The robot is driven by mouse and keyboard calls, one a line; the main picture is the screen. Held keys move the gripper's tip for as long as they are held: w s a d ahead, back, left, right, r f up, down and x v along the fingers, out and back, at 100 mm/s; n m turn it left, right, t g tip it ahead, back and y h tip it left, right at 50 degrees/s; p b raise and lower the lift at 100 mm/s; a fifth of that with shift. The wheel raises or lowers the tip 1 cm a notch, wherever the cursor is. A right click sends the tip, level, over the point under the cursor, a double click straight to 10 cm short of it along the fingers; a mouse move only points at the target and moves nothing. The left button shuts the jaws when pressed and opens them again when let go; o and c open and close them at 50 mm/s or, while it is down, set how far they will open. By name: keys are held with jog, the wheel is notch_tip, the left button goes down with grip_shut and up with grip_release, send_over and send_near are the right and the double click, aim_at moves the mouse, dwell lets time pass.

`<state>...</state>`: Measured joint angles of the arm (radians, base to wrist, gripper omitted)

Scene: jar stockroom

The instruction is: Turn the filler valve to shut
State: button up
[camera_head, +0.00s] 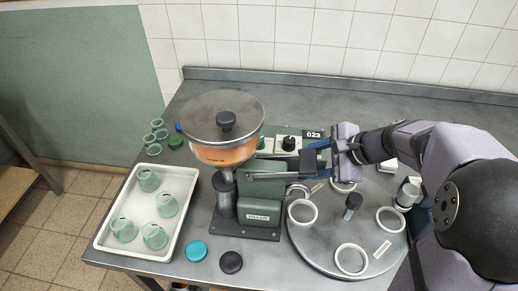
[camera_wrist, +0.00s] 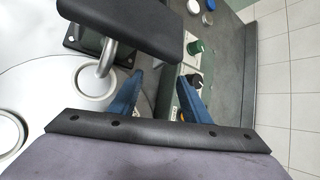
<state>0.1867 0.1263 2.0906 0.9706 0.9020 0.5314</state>
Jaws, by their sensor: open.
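The filler has a green body (camera_head: 262,205) and a grey hopper (camera_head: 223,118) with orange contents, on the bench's left half. In the wrist view a thick black bar (camera_wrist: 130,25), seemingly that handle, crosses the upper left. My gripper (camera_head: 312,160) is open beside the handle's end, its blue fingers pointing left. In the wrist view my gripper (camera_wrist: 157,92) has nothing visible between its fingertips. Contact with the handle cannot be told.
A green control box with a black knob (camera_head: 288,143) stands close behind; its knob (camera_wrist: 195,80) shows near my right finger. A turntable (camera_head: 320,245) holds several pale rings. A white tray (camera_head: 110,242) with green jars is left. Lids (camera_head: 231,262) lie in front.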

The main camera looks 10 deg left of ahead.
aim_at(262, 140)
jog(key=w+a+m+t+y+b, duration=0.1)
jog(key=w+a+m+b, duration=0.1)
jog(key=w, duration=0.1)
jog(key=w+a+m+t+y+b, duration=0.1)
jog(key=w+a+m+b, duration=0.1)
jog(key=w+m, duration=0.1)
jog(key=w+a+m+y+b, duration=0.1)
jog(key=w+a+m+b, duration=0.1)
jog(key=w, duration=0.1)
jog(key=shift+f+t+y, duration=0.1)
jog(key=shift+t+y, duration=0.3)
jog(key=a+f+m+b, duration=0.2)
jog(key=shift+s+a, duration=0.3)
jog(key=shift+s, duration=0.05)
jog(key=shift+x, duration=3.6)
jog(key=shift+r, duration=0.1)
jog(key=shift+c, duration=0.5)
jog(key=c, duration=0.9)
jog(key=shift+w+p, duration=0.1)
jog(key=shift+p, duration=0.2)
jog(key=shift+c, duration=0.2)
